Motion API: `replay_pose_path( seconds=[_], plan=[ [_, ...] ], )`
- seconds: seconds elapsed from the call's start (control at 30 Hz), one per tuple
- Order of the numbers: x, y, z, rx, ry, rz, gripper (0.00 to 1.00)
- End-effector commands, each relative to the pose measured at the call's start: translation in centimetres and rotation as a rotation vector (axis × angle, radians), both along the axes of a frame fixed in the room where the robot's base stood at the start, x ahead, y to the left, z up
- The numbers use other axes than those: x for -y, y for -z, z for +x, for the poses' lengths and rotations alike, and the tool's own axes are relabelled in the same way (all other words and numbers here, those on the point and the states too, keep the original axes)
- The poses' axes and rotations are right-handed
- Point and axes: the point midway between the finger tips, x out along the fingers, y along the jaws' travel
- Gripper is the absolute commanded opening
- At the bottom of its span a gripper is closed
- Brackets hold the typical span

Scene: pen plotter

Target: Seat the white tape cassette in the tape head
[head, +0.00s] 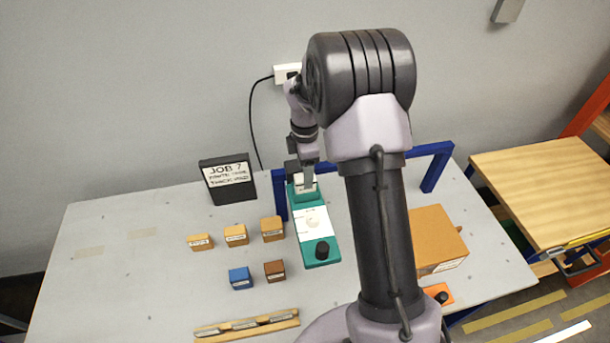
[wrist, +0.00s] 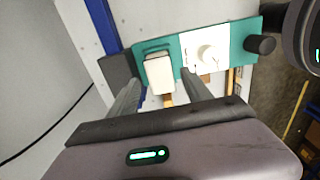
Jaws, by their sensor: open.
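The white tape cassette (wrist: 159,76) is at the left end of the teal tape head (wrist: 222,37) in the wrist view, within its teal surround. I cannot tell how deep it sits. In the head view the teal tape head (head: 301,220) shows a white panel with a round dial and a black knob at its near end. The cassette (head: 306,183) shows at its far end. My gripper (wrist: 161,80) is open, with one finger on each side of the cassette. In the head view my gripper (head: 307,176) is over that far end, and its fingertips are partly hidden.
A blue gantry frame (head: 436,172) stands around the tape head. Several small labelled blocks (head: 236,235) lie to its left, with a wooden rack (head: 247,324) in front. A black job sign (head: 228,180) stands behind them. An orange-brown box (head: 436,236) is at right.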

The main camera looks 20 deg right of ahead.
Motion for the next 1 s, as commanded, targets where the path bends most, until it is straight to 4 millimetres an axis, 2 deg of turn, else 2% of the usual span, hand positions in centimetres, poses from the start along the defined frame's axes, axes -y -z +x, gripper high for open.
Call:
replay_pose_path(
  seconds=[0.03, 0.1, 0.2, 0.43, 0.47, 0.5, 0.57, 0.63, 0.7, 0.73, 0.8, 0.9, 1.0],
  plan=[
    [0.0, -1.8, 0.1, 0.005, 0.001, -0.001, 0.58],
    [0.0, -3.9, 0.1, 0.006, 0.0, -0.001, 0.58],
    [0.0, -6.4, 0.1, 0.004, 0.001, -0.001, 0.58],
    [-0.4, -10.1, -0.3, 0.015, 0.035, 0.001, 0.58],
    [-0.8, -11.1, -0.7, 0.027, 0.072, 0.004, 0.58],
    [-1.7, -12.9, -1.5, 0.053, 0.148, 0.01, 0.58],
    [-3.6, -16.4, -3.7, 0.106, 0.316, 0.033, 0.58],
    [-6.3, -20.4, -7.7, 0.171, 0.568, 0.089, 0.58],
    [-8.8, -23.4, -12.3, 0.228, 0.836, 0.17, 0.58],
    [-9.8, -24.2, -14.4, 0.244, 0.95, 0.213, 0.58],
    [-11.7, -25.2, -18.9, 0.268, 1.199, 0.317, 0.58],
    [-13.5, -25.0, -23.8, 0.262, 1.475, 0.455, 0.58],
    [-14.4, -24.2, -26.4, 0.239, 1.637, 0.542, 0.58]
  ],
)
